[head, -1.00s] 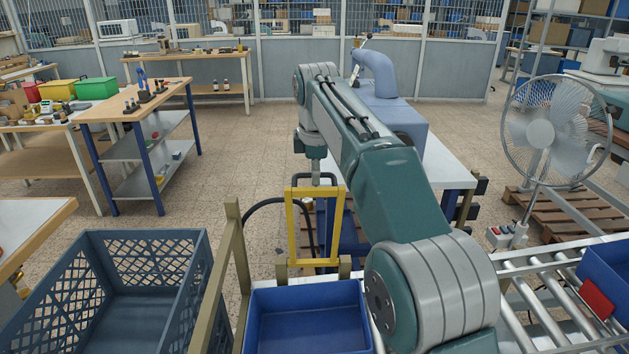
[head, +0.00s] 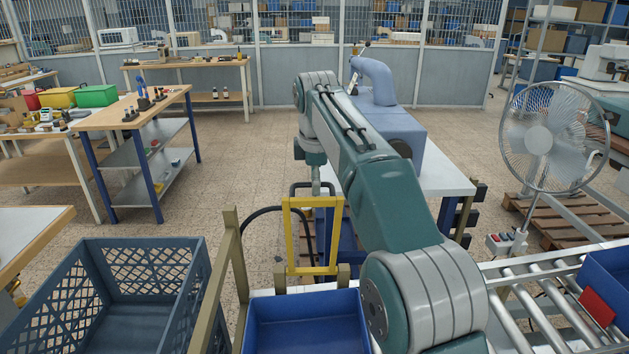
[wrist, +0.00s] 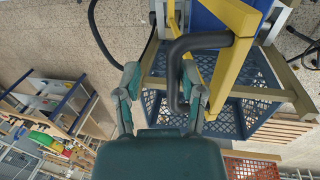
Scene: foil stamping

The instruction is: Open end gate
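The end gate is a yellow frame (head: 289,240) standing upright behind the blue tray in the head view. Its yellow bars also show at the top right of the wrist view (wrist: 233,62). A bent black handle (wrist: 203,41) sticks out from the gate. My gripper (wrist: 161,82) is open in the wrist view. The handle's end lies between its two fingers in the picture, close to the right finger and clear of the left one. I cannot tell whether the right finger touches it.
A blue tray (head: 305,322) sits in front of the gate. A large grey-blue crate (head: 150,275) stands to the left, beside an olive rail post (head: 236,255). A roller conveyor (head: 540,300) and a fan (head: 545,140) are to the right. Open floor lies beyond the crate.

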